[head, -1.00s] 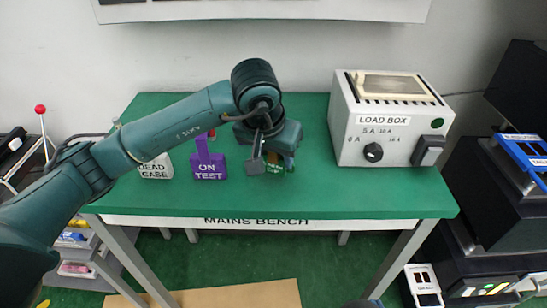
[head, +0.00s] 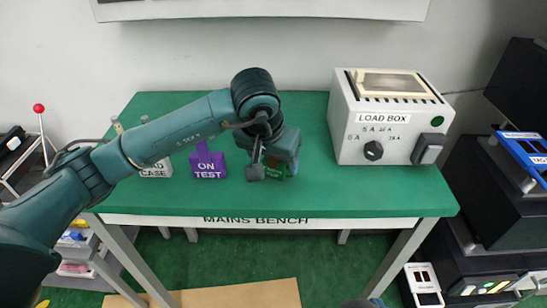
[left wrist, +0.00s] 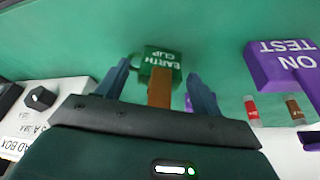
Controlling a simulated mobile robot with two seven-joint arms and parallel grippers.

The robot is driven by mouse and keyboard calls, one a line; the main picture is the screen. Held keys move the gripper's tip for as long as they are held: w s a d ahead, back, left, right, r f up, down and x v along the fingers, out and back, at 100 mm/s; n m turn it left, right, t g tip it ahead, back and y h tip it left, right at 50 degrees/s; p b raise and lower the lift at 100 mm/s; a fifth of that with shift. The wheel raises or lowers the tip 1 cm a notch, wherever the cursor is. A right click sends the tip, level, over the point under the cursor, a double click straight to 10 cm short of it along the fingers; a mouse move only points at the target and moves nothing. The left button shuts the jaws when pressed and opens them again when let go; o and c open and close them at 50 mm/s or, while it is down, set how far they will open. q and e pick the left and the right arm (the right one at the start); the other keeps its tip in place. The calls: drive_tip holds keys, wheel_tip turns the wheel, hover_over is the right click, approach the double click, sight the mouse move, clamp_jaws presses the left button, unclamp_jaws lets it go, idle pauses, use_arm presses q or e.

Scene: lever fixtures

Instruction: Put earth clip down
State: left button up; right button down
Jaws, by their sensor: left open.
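The earth clip is a small green block lettered EARTH CLIP with an orange-brown upright part. In the left wrist view the clip (left wrist: 163,60) stands just ahead of my left gripper (left wrist: 160,85), its brown part between the two spread fingers, with gaps on both sides. In the head view the left gripper (head: 271,172) is low over the green bench top, and the clip (head: 277,169) shows only in part behind a finger. The left gripper is open.
On the mains bench (head: 330,205), the purple ON TEST block (head: 208,168) and the partly covered white DEAD CASE block (head: 156,168) stand left of my gripper. The load box (head: 390,125) stands at the right. The bench front between them is clear.

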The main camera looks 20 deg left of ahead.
use_arm(q)
drive_tip(key=shift+r, duration=0.45)
drive_tip(key=v, duration=1.1)
drive_tip(key=shift+s+r, duration=0.15)
drive_tip(key=shift+r, duration=0.05)
